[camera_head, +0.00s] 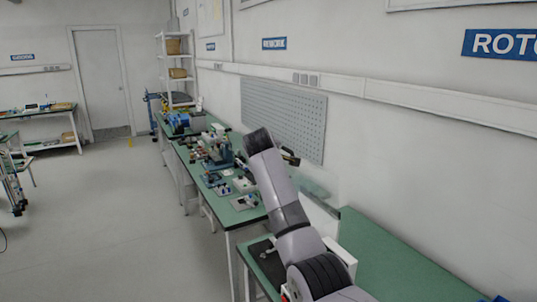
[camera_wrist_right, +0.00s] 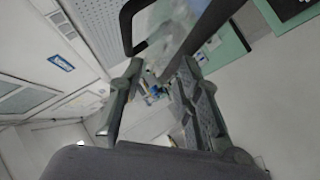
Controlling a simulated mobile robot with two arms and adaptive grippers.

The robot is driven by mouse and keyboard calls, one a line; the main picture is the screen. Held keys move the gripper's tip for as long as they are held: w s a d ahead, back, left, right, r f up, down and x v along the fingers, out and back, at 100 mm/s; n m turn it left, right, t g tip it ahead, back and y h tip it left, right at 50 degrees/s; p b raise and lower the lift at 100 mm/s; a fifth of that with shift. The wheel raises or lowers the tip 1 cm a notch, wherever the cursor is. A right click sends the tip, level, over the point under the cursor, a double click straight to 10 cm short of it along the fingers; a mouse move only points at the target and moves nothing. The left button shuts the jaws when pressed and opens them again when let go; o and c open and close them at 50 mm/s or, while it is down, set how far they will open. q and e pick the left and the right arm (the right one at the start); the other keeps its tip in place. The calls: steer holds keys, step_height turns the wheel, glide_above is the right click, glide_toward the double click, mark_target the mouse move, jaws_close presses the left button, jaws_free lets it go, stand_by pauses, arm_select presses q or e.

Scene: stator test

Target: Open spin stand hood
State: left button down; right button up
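The right arm rises from the bottom right in the head view, and its gripper end (camera_head: 290,157) is small and partly hidden by the wrist. In the right wrist view, the two fingers of my right gripper (camera_wrist_right: 160,68) stand apart. A clear panel with a dark frame, likely the spin stand hood (camera_wrist_right: 163,22), lies just beyond the fingertips. A dark bar (camera_wrist_right: 207,32) slants down toward the gap between the fingers. I cannot tell whether they touch it. In the head view a clear panel (camera_head: 318,187) shows behind my arm. The spin stand's body is mostly hidden. My left gripper is out of view.
A green-topped bench (camera_head: 243,215) with several tools and devices runs along the wall, below a grey pegboard (camera_head: 284,119). Another green surface (camera_head: 390,262) lies at the lower right. The floor (camera_head: 110,225) left of the bench is clear.

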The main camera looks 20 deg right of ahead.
steer(key=v, duration=0.5)
steer(key=shift+a+r, duration=0.1)
steer(key=shift+a, duration=0.05)
